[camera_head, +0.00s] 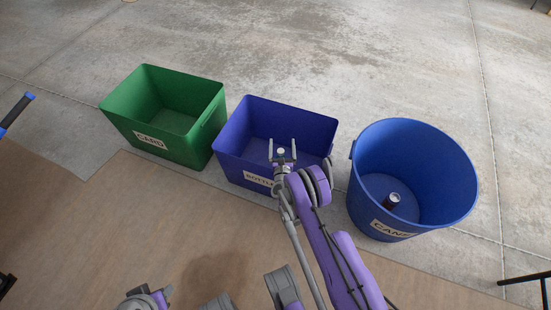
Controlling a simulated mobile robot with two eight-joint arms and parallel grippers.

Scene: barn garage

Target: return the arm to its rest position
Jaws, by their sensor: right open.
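My right arm reaches up from the bottom of the head view. Its gripper (282,149) is open, with two grey fingers apart, over the rectangular blue bin (232,140) with a partly hidden label that starts "BOTTL". A small pale spot shows between the fingers; I cannot tell what it is. A purple and grey part of mine, perhaps the left gripper (147,297), shows at the bottom edge, cut off by the frame.
A green bin (205,130) labelled "CARD" stands to the left. A round blue bin (440,215) labelled "CANS" stands to the right, with a dark can (391,201) inside. Concrete floor (300,45) lies clear behind the bins, and a brown board surface (130,220) in front.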

